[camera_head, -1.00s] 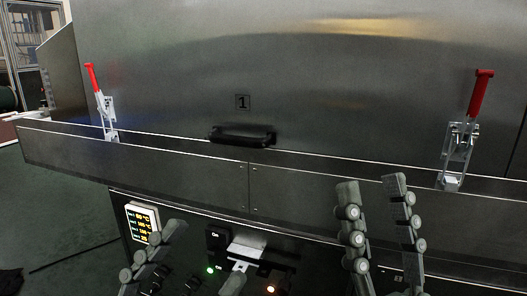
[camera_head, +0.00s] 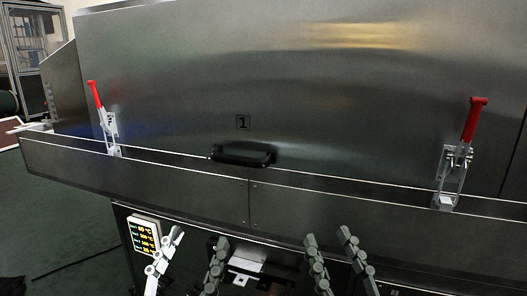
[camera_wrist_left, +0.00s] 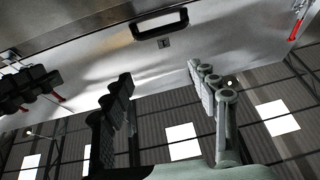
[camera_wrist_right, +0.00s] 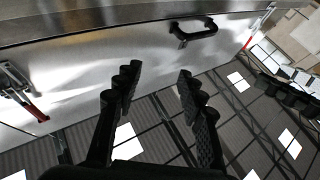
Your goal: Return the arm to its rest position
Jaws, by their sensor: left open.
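My left gripper (camera_head: 199,236) is at the lower left of the head view, in front of the dryer's lower front. Its fingers are apart with nothing between them; they also show in the left wrist view (camera_wrist_left: 159,69). My right gripper (camera_head: 328,236) is to its right, below the dryer's ledge. Its fingers are apart and empty, as the right wrist view (camera_wrist_right: 157,70) shows too. Both grippers are clear of the black handle (camera_head: 243,155) and the red-handled clamps, left (camera_head: 95,94) and right (camera_head: 474,120). The rest of both arms is mostly hidden.
The steel dryer cover (camera_head: 300,80), marked 1, spans the view above a long ledge (camera_head: 130,178). A lit display panel (camera_head: 144,235) is close behind the left gripper. Green floor (camera_head: 60,230) is open at the left.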

